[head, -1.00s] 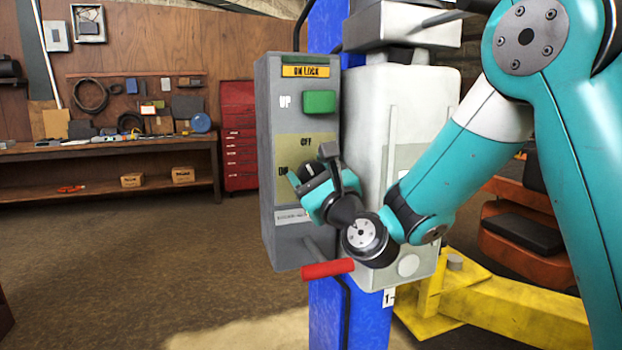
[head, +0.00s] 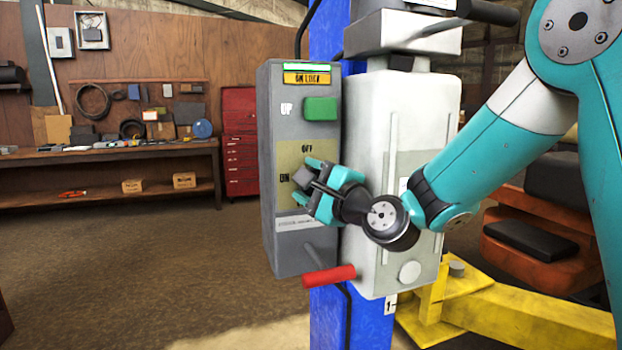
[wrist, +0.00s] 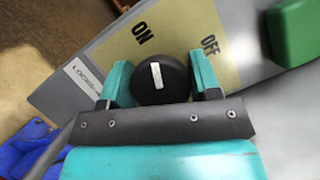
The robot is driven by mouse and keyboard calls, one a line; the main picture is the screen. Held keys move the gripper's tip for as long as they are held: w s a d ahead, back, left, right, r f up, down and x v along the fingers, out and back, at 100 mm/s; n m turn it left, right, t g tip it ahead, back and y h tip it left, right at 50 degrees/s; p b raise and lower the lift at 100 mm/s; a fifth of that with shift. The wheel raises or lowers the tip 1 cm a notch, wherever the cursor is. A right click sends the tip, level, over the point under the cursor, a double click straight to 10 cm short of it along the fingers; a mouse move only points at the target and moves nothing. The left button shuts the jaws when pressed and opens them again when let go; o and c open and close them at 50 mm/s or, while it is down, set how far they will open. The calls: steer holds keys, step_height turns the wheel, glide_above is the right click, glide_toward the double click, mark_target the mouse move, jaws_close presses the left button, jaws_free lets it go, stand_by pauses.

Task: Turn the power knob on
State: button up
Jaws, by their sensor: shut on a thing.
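The power knob (wrist: 163,82) is round and black with a white pointer mark, on the beige plate (wrist: 185,25) of the grey control box (head: 283,245). In the wrist view its mark leans toward the ON label (wrist: 142,33) rather than the OFF label (wrist: 210,45). My gripper (wrist: 160,78) has one teal finger on each side of the knob and is shut on it. In the head view my gripper (head: 312,184) is against the box front, below OFF, and largely hides the knob.
A green button (head: 320,109) sits above the plate beside UP. A red-handled lever (head: 328,276) sticks out below my gripper. A bright green strip (head: 307,68) shows at the box top. A blue post (head: 330,318) stands behind; open floor lies left.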

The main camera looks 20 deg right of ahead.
steer(key=shift+f+n+g+p, duration=0.1)
steer(key=shift+n+g+p, duration=0.65)
steer(key=shift+n, duration=1.35)
steer(key=o, duration=0.9)
